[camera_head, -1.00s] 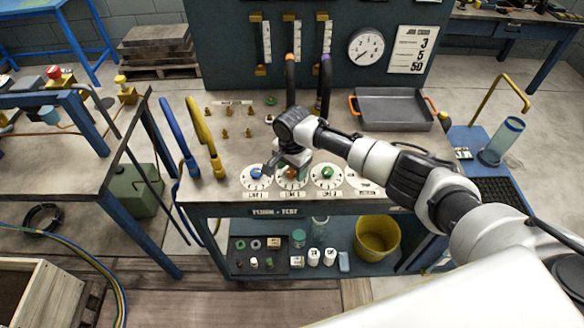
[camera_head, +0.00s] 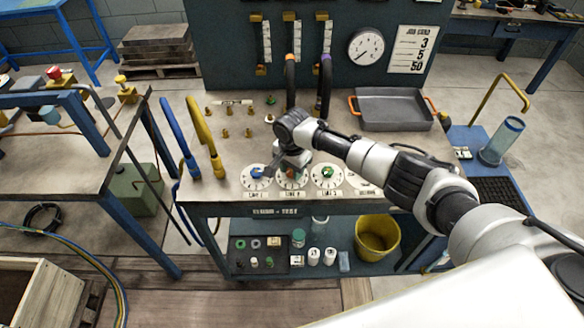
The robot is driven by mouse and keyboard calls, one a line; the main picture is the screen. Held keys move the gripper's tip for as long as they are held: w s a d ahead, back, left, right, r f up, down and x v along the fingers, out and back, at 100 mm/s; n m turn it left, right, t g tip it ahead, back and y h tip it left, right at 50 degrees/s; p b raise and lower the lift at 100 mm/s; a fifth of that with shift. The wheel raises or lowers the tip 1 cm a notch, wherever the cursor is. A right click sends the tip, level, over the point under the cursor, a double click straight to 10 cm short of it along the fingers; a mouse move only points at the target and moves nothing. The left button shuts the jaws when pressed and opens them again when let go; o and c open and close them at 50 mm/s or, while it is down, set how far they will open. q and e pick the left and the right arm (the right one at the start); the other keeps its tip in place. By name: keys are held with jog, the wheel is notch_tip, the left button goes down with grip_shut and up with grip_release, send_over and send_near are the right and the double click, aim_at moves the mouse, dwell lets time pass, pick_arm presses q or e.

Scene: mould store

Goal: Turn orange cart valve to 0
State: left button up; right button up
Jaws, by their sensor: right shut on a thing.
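The orange valve (camera_head: 291,173) is the second round knob from the left along the front edge of the cart top, on a white numbered dial (camera_head: 291,186). My right gripper (camera_head: 287,167) comes down over it from behind and is shut on it. The fingers and wrist hide much of the knob and the dial's back part, so the pointer and its number cannot be read. My left gripper is not in view.
A blue valve (camera_head: 257,172) stands close on the left and a green valve (camera_head: 328,172) on the right. My forearm partly covers a fourth dial (camera_head: 357,181). Blue and yellow handles (camera_head: 206,140) rise at the left. A grey tray (camera_head: 392,110) lies behind.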

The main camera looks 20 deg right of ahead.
jog(key=n+p, duration=0.1)
jog(key=n, duration=0.2)
jog(key=shift+r, duration=0.1)
jog(key=n+p, duration=0.1)
jog(key=n, duration=0.6)
jog(key=shift+n+p, duration=0.3)
jog(key=shift+n, duration=0.1)
jog(key=n, duration=0.4)
jog(key=shift+n, duration=0.3)
jog(key=n, duration=1.2)
jog(key=shift+n+b, duration=0.4)
jog(key=shift+n, duration=1.4)
